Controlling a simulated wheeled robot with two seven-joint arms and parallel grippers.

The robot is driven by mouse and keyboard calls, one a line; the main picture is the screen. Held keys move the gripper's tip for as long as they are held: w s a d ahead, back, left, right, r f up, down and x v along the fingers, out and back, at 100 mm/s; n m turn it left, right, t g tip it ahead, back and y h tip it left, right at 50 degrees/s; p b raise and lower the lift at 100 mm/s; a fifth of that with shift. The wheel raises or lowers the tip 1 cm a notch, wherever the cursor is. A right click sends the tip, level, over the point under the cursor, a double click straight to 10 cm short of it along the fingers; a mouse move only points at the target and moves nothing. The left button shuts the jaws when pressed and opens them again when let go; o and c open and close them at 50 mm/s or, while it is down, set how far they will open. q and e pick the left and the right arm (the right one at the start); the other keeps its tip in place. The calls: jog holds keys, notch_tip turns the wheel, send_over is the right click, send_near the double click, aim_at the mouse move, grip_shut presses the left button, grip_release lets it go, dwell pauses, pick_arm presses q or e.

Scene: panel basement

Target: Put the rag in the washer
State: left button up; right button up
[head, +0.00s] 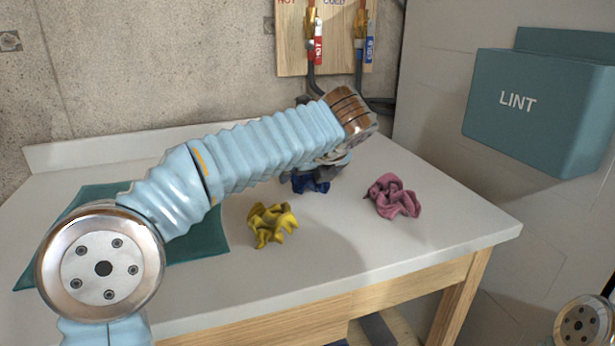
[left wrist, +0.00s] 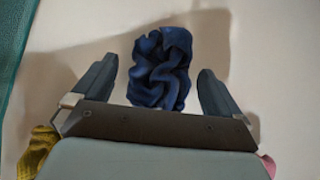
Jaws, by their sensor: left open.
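Crumpled rags lie on the white tabletop. The dark blue rag (head: 311,184) is partly hidden behind my left arm and gripper in the head view. In the left wrist view the blue rag (left wrist: 161,68) lies ahead of my left gripper (left wrist: 157,70), between the lines of its two fingers, with a gap on each side. The left gripper is open and holds nothing. A yellow rag (head: 271,226) lies nearer the front, and a pink rag (head: 393,196) lies to the right. No washer is in view, and my right gripper is not in view.
A flat teal mat (head: 205,245) lies on the left of the white table (head: 335,271). A teal LINT box (head: 540,110) hangs on the right wall. Hot and cold hoses drop from a wooden board (head: 337,50) behind the table. The table's front right is clear.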

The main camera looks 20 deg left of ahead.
pick_arm(q)
jog(key=shift+w+a+f, duration=0.25)
jog(key=shift+w+f, duration=0.15)
jog(key=shift+f, duration=0.1)
jog(key=c, duration=1)
jog(key=shift+c, duration=0.3)
jog(key=shift+r, duration=0.15)
